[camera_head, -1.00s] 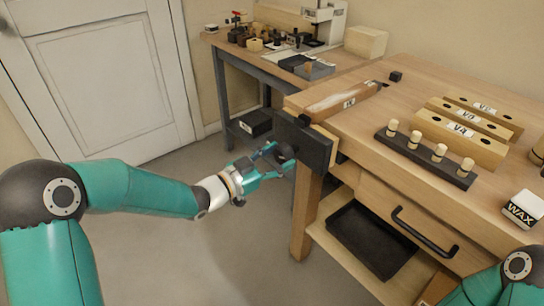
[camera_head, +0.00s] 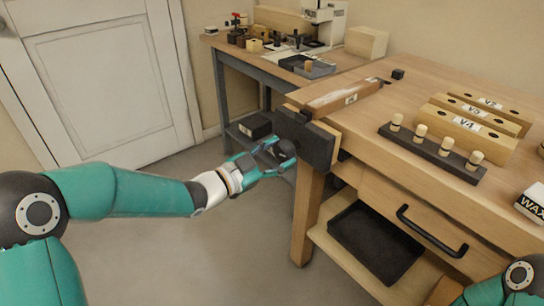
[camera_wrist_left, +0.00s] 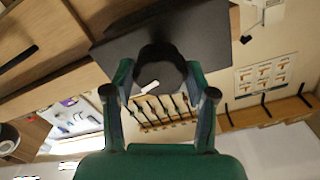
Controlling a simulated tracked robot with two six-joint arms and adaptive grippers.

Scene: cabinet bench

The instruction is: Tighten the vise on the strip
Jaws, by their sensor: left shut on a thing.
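The vise's dark front jaw (camera_head: 308,142) is on the near-left corner of the wooden bench. A light wooden strip (camera_head: 338,98) with a white label lies along the bench edge, just behind that jaw. I cannot tell how tightly it is clamped. My left gripper (camera_head: 279,153) is shut on the vise's round black knob (camera_head: 285,152), out in front of the jaw. In the left wrist view the knob (camera_wrist_left: 160,68) sits between both fingers, with a white mark on it and the dark jaw (camera_wrist_left: 205,40) behind. My right gripper is out of view; only my right arm shows.
A black rack with several light pegs (camera_head: 430,150) and labelled wooden blocks (camera_head: 468,125) are on the bench. Below are a drawer with a black handle (camera_head: 425,232) and a shelf with a black tray (camera_head: 375,240). Open floor lies left of the bench.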

